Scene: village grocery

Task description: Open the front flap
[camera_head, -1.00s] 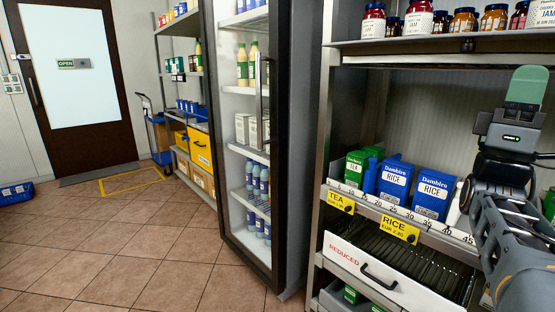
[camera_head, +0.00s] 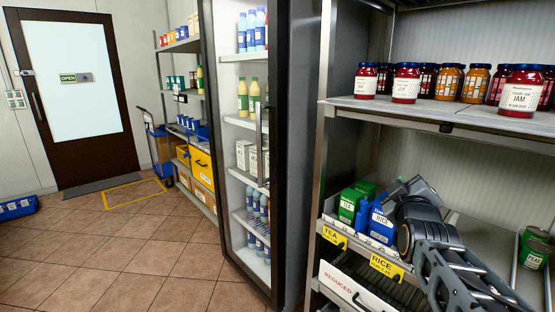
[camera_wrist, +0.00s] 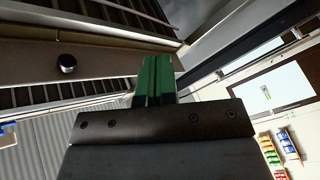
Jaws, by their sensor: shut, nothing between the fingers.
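My gripper, with green fingers (camera_wrist: 155,80) pressed together and empty, shows in the wrist view. In the head view my arm reaches in front of the rice boxes, and the fingertips cannot be made out clearly. A black knob (camera_head: 446,128) sits on the front edge of the upper shelf; a dark round knob (camera_wrist: 66,64) on a brownish strip shows left of the fingers in the wrist view, apart from them. Below is a white front panel marked REDUCED (camera_head: 352,292), partly cut off by the frame. I cannot tell which part is the front flap.
Jam jars (camera_head: 406,83) stand on the upper shelf. Tea (camera_head: 349,206) and rice (camera_head: 381,222) boxes crowd my arm on the lower shelf. A glass-front fridge (camera_head: 245,150) stands left. The tiled floor (camera_head: 110,250) is free toward the door (camera_head: 75,90).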

